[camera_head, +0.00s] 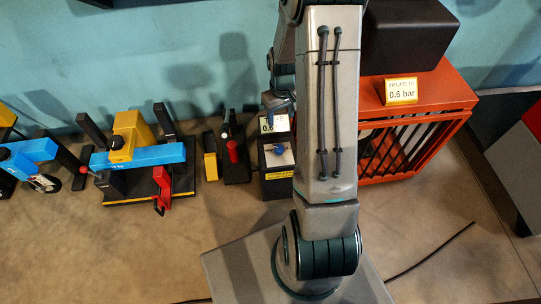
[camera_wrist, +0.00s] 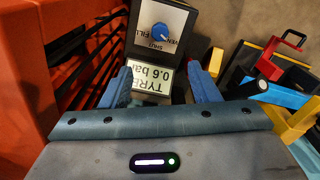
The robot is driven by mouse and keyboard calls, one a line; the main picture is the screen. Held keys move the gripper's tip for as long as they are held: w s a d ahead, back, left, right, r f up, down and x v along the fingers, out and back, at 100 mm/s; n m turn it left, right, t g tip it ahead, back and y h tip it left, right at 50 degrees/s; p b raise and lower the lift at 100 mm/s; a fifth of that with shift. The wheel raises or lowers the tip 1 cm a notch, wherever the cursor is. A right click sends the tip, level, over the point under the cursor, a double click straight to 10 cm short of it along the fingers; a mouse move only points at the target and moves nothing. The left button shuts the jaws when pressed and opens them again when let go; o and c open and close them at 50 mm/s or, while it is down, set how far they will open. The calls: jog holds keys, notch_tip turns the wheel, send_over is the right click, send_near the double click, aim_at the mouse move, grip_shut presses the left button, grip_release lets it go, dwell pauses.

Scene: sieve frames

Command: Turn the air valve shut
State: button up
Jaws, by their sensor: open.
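The air valve is a blue round knob (camera_wrist: 160,33) on the face of a dark box (camera_wrist: 178,60), with the words FILL, SHUT and VENT around it. A pale mark on the knob seems to point to the lower right, toward VENT, but it is small. The knob also shows in the head view (camera_head: 279,149). A white readout (camera_wrist: 152,79) on the box says TYRE 0.6 bar. My gripper (camera_wrist: 160,69) is open and empty, its blue fingers on either side of the readout, short of the knob. In the head view my arm partly hides the gripper and box.
An orange cage (camera_head: 460,92) with a yellow sign (camera_head: 401,91) reading 0.6 bar stands close right of the valve box. A dark stand (camera_head: 236,165) and blue-and-yellow fixtures (camera_head: 140,156) stand to the left. A cable (camera_head: 432,254) lies on the open floor in front.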

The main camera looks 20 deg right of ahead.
jog(key=b, duration=0.1)
send_over(279, 148)
notch_tip(279, 148, down, 5)
notch_tip(279, 148, down, 13)
jog(key=b, duration=0.5)
jog(key=c, duration=1)
